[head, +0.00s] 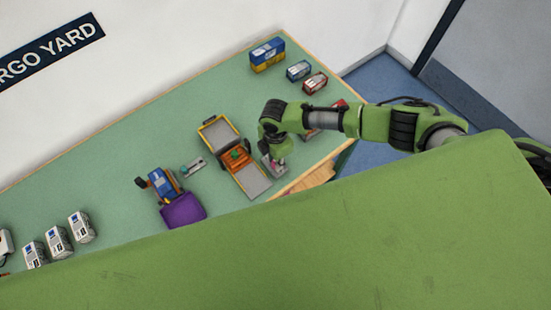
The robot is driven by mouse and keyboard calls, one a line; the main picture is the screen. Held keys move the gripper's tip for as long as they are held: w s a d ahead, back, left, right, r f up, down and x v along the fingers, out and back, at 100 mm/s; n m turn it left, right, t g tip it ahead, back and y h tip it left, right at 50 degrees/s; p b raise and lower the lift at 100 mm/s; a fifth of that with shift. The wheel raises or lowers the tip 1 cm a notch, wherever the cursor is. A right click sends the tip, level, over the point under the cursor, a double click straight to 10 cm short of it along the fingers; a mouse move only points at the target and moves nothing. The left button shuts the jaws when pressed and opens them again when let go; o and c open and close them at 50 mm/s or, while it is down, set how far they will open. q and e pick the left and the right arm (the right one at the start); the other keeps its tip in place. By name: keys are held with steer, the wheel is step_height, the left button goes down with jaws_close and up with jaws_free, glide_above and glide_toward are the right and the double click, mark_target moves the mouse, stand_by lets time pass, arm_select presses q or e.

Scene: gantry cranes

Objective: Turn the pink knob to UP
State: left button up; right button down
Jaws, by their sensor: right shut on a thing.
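The pink knob (283,161) shows as a small pink spot on a small grey control box (275,171) at the front edge of the green table. My right gripper (279,160) reaches down over it from the right and is shut on the knob. The fingers and the wrist hide most of the knob. Its pointer and any UP mark are too small to read. My left gripper is not in view.
An orange crane with grey trays (256,180) stands just left of my right gripper. Left of it are a small grey box with a teal knob (193,166) and a blue crane with a purple bin (184,211). Cartons (267,57) stand at the far right end.

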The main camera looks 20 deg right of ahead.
steer(key=m+p, duration=0.1)
steer(key=m, duration=0.2)
steer(key=shift+r, duration=0.1)
steer(key=m, duration=0.3)
steer(key=shift+m+p, duration=0.3)
steer(key=shift+p, duration=0.05)
steer(key=m, duration=0.5)
steer(key=shift+m, duration=0.3)
steer(key=m, duration=1)
steer(key=shift+w, duration=0.1)
steer(key=m, duration=0.4)
steer(key=shift+m, duration=0.3)
steer(key=m, duration=0.4)
steer(key=shift+d+m, duration=0.15)
steer(key=shift+m, duration=1.85)
steer(key=shift+w, duration=0.1)
